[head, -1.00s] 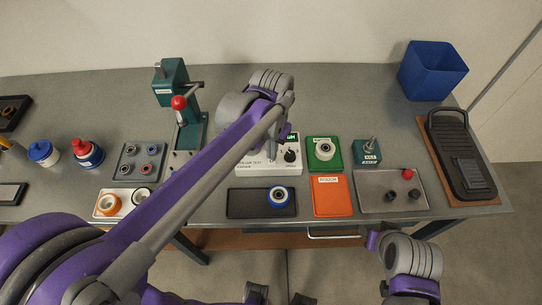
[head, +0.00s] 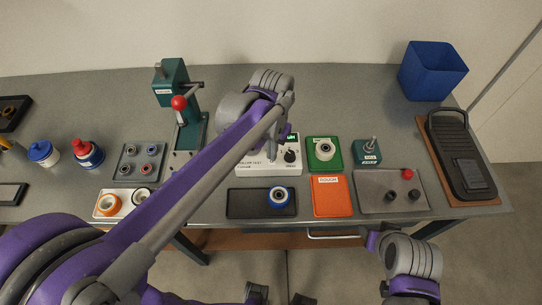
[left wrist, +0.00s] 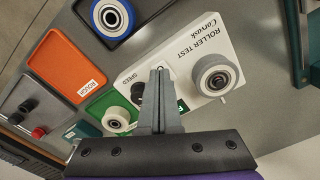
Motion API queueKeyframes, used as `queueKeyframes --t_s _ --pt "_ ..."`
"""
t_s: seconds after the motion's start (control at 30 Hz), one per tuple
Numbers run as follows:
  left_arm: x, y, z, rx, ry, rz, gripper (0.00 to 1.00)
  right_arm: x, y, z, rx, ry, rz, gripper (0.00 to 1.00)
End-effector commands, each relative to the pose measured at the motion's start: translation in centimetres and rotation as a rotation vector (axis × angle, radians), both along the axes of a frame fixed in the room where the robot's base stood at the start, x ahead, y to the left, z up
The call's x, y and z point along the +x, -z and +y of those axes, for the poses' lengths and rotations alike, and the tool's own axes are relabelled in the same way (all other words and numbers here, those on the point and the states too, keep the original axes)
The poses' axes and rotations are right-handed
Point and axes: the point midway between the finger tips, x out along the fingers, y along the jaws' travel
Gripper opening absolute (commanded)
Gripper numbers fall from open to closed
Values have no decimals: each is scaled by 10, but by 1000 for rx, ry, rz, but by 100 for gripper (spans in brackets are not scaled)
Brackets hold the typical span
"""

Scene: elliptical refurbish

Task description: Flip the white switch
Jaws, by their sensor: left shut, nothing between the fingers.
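The white roller test box (head: 262,169) stands on the bench in the middle of the head view, partly behind my left arm. It has a green display and a black speed knob (head: 290,156). In the left wrist view, the box (left wrist: 198,52) carries a white-and-grey roller (left wrist: 215,76) and the black knob (left wrist: 137,92). My left gripper (left wrist: 159,72) is shut and empty, its fingertips over the box face between knob and roller. The white switch is not clearly visible; the fingers cover part of the face. I cannot tell whether they touch it.
A black tray with a blue-rimmed roller (head: 279,197) lies in front of the box. A green tray (head: 312,163) and orange tray (head: 332,196) lie to its right. A teal press (head: 172,80) with a red-knobbed lever stands left. Bare bench lies behind the box.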

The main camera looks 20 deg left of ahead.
Motion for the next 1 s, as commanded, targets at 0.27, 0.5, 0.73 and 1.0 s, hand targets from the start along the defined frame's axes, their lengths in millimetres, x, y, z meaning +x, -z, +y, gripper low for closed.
queueKeyframes --t_s 0.27,0.5,0.73,1.0 --pt "0 0 0 0 0 0 0 0 0 0 0 0 0 50" --pt "0 0 0 0 0 0 0 0 0 0 0 0 0 50" --pt "0 2 0 0 0 0 0 -1 2 0 0 0 1 50" --pt "0 7 0 0 0 1 0 -2 5 0 0 0 3 50"
